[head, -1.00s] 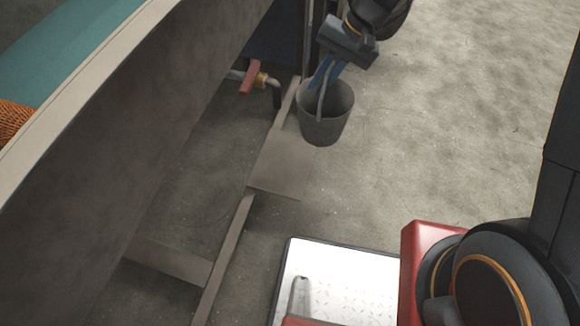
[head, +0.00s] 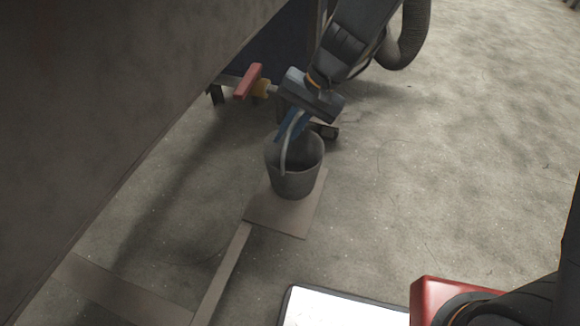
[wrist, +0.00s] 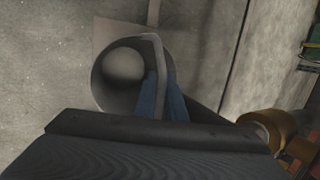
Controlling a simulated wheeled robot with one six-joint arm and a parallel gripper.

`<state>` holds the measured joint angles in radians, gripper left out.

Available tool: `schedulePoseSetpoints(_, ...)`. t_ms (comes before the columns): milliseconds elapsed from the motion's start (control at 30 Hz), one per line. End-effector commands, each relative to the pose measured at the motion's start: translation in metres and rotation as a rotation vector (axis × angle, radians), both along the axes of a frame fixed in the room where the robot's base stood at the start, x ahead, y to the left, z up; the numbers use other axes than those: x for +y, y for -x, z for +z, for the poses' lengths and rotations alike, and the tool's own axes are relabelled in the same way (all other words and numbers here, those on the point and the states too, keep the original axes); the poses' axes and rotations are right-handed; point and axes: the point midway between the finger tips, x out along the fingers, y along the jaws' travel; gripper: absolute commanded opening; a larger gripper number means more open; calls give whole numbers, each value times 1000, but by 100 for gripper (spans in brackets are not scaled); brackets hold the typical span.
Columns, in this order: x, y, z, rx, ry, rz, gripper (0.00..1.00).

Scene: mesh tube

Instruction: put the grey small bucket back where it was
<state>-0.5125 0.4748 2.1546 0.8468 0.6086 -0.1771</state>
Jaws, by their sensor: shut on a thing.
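The grey small bucket (head: 294,168) is upright at the upper middle of the head view, over the far part of a flat square plate (head: 283,216). I cannot tell whether its bottom touches the plate. My gripper (head: 291,125) is above the bucket, its blue fingers shut on the raised handle. In the wrist view the bucket (wrist: 108,72) shows from above, with the blue fingers (wrist: 163,100) closed on its handle. The bucket looks empty inside. Part of the plate (wrist: 118,32) shows beyond the bucket.
A valve with a red lever (head: 247,82) and a brass body sticks out left of my gripper. A large grey tank wall (head: 110,110) fills the left. Flat strips (head: 222,275) run along the floor from the plate. The concrete floor at right (head: 450,150) is clear.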

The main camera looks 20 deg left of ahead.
Motion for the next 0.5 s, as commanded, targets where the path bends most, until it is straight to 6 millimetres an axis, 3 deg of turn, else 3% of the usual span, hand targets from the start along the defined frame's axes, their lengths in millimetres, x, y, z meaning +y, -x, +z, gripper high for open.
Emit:
schedulePoseSetpoints(100,0,-1,-19,0,0,-1,0)
schedulePoseSetpoints(333,0,-1,-35,0,0,-1,0)
schedulePoseSetpoints(500,0,-1,-60,0,1,-1,0)
